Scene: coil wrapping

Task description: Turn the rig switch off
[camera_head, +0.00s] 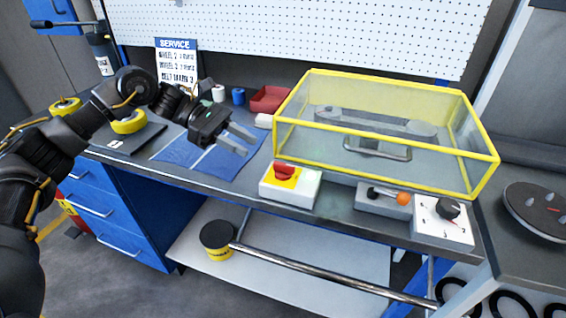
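The rig switch is likely the red rotary knob (285,170) on a yellow plate, on top of a white box (291,188) at the bench's front edge. The knob's exact setting is too small to read. My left gripper (246,144) reaches in from the left, above the blue cloth and up-left of the switch box. Its two fingers are apart with nothing between them, and it does not touch the knob. My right gripper is not in view.
A yellow-framed clear guard (383,160) covers a belt rig behind the switch. To the right are an orange-knobbed lever (390,197) and a dial box (443,219). Blue cloth (215,160), yellow-rimmed wheels and a red bin (270,100) are on the bench. A service sign (177,62) stands behind.

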